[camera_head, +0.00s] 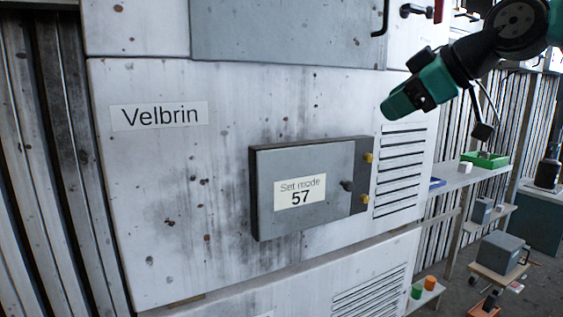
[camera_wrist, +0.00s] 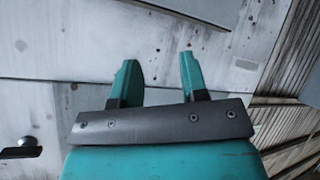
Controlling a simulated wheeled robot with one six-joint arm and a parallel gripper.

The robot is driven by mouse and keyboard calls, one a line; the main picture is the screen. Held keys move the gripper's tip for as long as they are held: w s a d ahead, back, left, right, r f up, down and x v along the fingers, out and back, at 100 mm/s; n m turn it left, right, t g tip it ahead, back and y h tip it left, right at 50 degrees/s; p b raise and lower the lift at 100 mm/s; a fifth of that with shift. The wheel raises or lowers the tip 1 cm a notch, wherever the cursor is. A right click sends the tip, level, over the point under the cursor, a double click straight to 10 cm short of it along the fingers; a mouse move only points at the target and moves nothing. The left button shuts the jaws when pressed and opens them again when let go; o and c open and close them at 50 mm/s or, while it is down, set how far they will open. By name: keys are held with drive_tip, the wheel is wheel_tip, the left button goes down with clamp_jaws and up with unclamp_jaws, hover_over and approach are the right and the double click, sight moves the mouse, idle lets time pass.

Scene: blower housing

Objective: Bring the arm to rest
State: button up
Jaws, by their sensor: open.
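My gripper (camera_wrist: 158,82) shows in the wrist view with its two teal fingers apart and nothing between them. In the head view my gripper (camera_head: 388,110) is at the upper right, in front of the white housing panel and above its louvred vent. It appears apart from the panel, though the exact gap cannot be told. A grey box (camera_head: 270,170) with a closed door labelled "Set mode 57" is fixed to the panel (camera_head: 150,240), below and left of my gripper.
A sign reading "Velbrin" (camera_head: 158,115) is on the panel. A shelf (camera_head: 455,183) at right holds a green tray (camera_head: 496,161) and a white block (camera_head: 465,167). A cart with a grey box (camera_head: 499,252) stands lower right. A dark handle (camera_wrist: 20,152) shows in the wrist view.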

drive_tip(key=s+a+f+m+g+h, duration=0.1)
drive_tip(key=s+a+f+m+g, duration=0.1)
drive_tip(key=s+f, duration=0.9)
drive_tip(key=s+a+f+m+g+h+p, duration=0.1)
drive_tip(key=s+a+f+m+g+h, duration=0.1)
drive_tip(key=s+f+g, duration=0.4)
drive_tip(key=s+f+m, duration=0.1)
drive_tip(key=s+f, duration=0.4)
drive_tip(key=s, duration=0.5)
drive_tip(key=shift+a+f+m+g, duration=0.2)
drive_tip(key=shift+a+m+g, duration=0.1)
drive_tip(key=shift+m+g, duration=0.1)
